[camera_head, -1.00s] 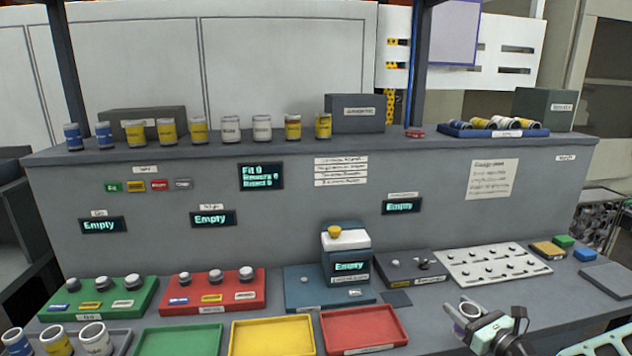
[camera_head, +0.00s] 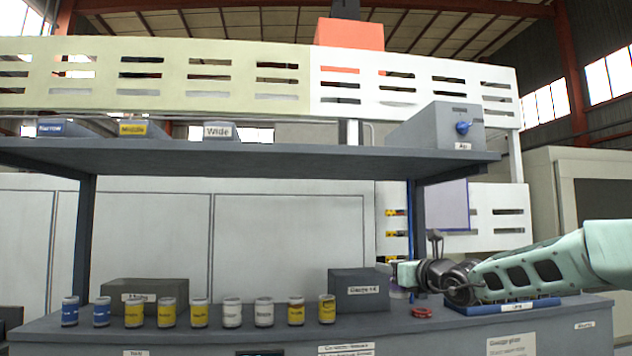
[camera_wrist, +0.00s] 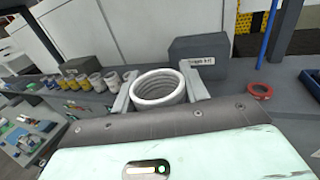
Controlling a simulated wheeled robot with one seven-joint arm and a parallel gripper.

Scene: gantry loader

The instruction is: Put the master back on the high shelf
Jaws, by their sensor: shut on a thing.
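My gripper (camera_wrist: 160,84) is shut on a white, ring-ribbed hollow cylinder (camera_wrist: 158,90), seen from above between the two fingers in the wrist view. In the head view my gripper (camera_head: 398,276) is above the right part of the lower ledge, beside a grey box; the held cylinder is mostly hidden there. The high shelf (camera_head: 260,155) runs across above and to the left, higher than my gripper. On it stand labelled blocks: blue Narrow (camera_head: 66,129), yellow Middle (camera_head: 140,129) and white Wide (camera_head: 220,131). I cannot see their tops.
The ledge holds a row of blue, yellow and white cans (camera_head: 232,312), a dark box (camera_head: 145,292), a grey box (camera_head: 358,284) and a red ring (camera_head: 422,313). A grey box with a blue knob (camera_head: 440,128) stands at the shelf's right end. Posts (camera_head: 86,225) support the shelf.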

